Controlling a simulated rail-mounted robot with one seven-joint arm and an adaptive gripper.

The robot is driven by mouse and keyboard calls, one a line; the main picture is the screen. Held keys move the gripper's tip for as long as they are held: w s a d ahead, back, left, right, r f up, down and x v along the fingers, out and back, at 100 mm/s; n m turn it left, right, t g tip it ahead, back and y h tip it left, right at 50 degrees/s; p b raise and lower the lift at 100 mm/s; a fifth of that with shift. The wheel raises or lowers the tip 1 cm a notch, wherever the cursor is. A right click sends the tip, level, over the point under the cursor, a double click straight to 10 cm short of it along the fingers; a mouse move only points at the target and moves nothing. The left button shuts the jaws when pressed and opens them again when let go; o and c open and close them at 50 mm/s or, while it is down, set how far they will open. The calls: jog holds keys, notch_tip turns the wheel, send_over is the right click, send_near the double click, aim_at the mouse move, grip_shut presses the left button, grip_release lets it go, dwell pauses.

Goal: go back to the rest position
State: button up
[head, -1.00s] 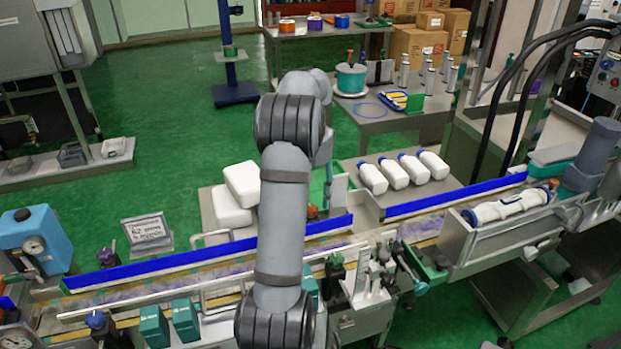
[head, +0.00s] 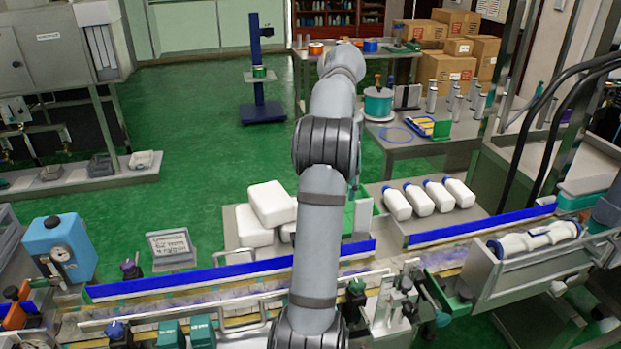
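My arm reaches up through the middle of the head view, over the conveyor (head: 240,306) and toward the back tables. Its far end bends away behind my own links, so my gripper is hidden and its fingers do not show. I cannot see whether it holds anything.
White bottles with blue caps (head: 421,199) lie on a low table right of my arm, and white blocks (head: 271,204) are stacked left of it. A long white part (head: 533,239) lies in the right-hand trough. Open green floor (head: 205,150) lies behind the conveyor.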

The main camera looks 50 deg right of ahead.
notch_tip(320, 180, down, 12)
jog(key=shift+f, duration=0.1)
dwell(0.6)
notch_tip(320, 180, up, 12)
notch_tip(320, 180, down, 11)
jog(key=shift+f, duration=0.4)
jog(key=n+p, duration=0.1)
jog(key=n, duration=0.2)
jog(key=shift+n, duration=0.3)
jog(key=shift+w+r, duration=0.1)
jog(key=shift+r, duration=0.05)
dwell(0.4)
